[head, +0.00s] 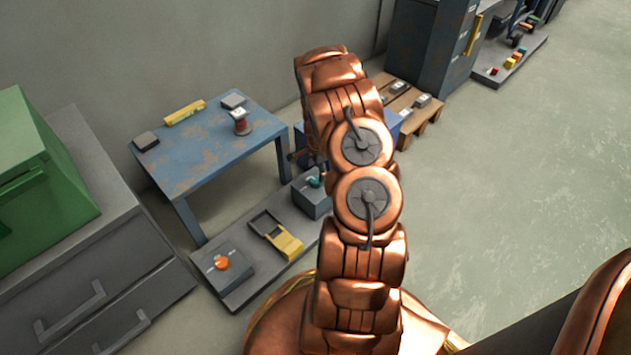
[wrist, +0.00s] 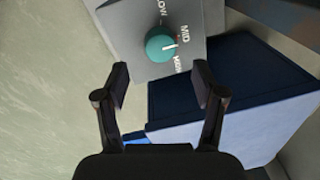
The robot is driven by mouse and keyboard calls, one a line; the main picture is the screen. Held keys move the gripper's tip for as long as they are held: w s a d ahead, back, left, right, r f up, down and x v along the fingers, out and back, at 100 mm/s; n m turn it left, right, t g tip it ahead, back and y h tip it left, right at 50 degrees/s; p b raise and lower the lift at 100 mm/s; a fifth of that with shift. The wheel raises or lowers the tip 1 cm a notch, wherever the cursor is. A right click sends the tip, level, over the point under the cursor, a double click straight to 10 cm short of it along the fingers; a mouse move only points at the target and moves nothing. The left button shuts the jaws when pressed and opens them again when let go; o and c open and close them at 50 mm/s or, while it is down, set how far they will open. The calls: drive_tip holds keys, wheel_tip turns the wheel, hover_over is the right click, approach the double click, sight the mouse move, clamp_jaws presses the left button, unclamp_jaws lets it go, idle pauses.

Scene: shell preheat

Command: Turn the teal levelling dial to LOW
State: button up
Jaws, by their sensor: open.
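The teal levelling dial (wrist: 160,44) sits on the top of a grey box (wrist: 128,22) in the wrist view. LOW, MID and a third, partly legible label are printed around it. Its white pointer mark faces right, between MID and the third label. My gripper (wrist: 161,85) is open and empty, its fingers spread wider than the dial and just below it in the picture, apart from it. In the head view the dial (head: 314,181) shows small on its box (head: 310,203), beside my arm, which hides most of my gripper.
In the head view, an orange dial (head: 221,263) and a yellow-and-grey fixture (head: 276,236) share the low platform. A worn blue table (head: 208,150) stands behind. Floor at right is clear.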

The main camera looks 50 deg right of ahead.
sight(315, 180)
drive_tip(key=f+b, duration=0.1)
drive_tip(key=f, duration=0.5)
drive_tip(key=shift+w+b, duration=0.2)
drive_tip(key=shift+b, duration=0.2)
drive_tip(key=shift+c, duration=0.4)
drive_tip(key=c, duration=1.1)
drive_tip(key=shift+o, duration=0.2)
